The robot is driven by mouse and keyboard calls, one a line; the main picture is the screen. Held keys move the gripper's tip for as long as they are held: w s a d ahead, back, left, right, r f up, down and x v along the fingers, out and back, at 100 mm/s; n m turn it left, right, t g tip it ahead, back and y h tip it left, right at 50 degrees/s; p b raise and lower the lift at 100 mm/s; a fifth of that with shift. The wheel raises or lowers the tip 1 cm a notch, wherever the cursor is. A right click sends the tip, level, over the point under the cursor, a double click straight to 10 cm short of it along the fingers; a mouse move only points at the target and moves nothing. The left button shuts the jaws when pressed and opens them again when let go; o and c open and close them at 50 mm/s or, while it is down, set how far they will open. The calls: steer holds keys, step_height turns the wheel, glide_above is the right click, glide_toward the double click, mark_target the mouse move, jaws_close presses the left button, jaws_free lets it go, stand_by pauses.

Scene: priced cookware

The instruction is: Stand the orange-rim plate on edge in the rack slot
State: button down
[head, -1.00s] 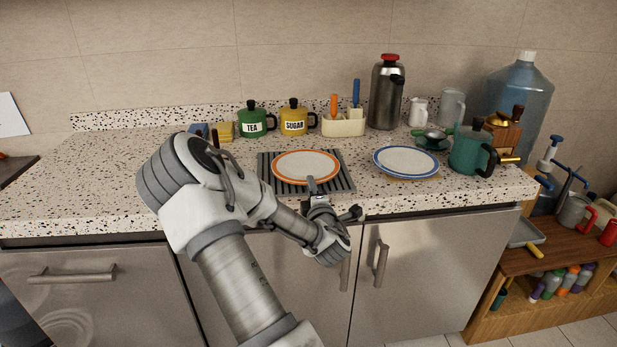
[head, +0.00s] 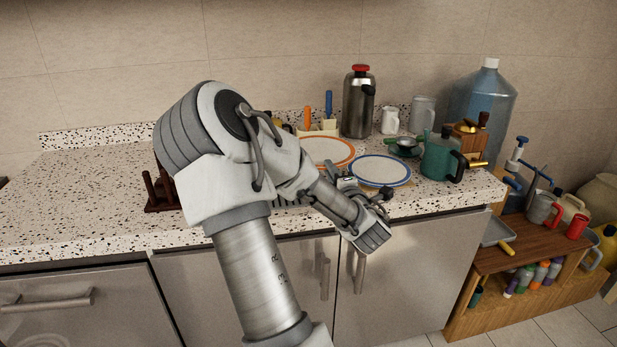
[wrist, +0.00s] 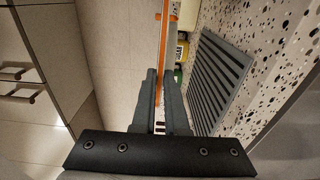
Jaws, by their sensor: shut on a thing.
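The orange-rim plate (head: 332,149) is white with an orange rim. It is off the counter in my gripper, its left part hidden behind my arm in the head view. In the wrist view the plate (wrist: 163,45) shows edge-on as a thin strip. My gripper (wrist: 162,82) is shut on its near rim; the gripper (head: 340,178) also shows in the head view, partly hidden by the wrist. A dark red wooden rack (head: 160,190) with upright pegs stands on the counter at left. My arm hides its right part, and I cannot make out the slot.
A grey ridged mat (wrist: 222,75) lies on the counter, mostly hidden by my arm in the head view. A blue-rim plate (head: 379,170) lies close at right. A teal pot (head: 441,160), a steel flask (head: 358,105) and a utensil holder stand behind. The counter's far left is clear.

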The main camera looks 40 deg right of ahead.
steer(key=shift+s+d+r, duration=0.15)
steer(key=shift+s+r, duration=0.1)
steer(key=b, duration=0.2)
glide_above(288, 207)
step_height(288, 207, down, 7)
steer(key=shift+w+d+f, duration=0.1)
steer(key=shift+f+b, duration=0.45)
steer(key=shift+f, duration=1.25)
steer(key=shift+f, duration=0.2)
steer(key=c, duration=0.9)
jaws_free()
steer(key=shift+c, duration=0.2)
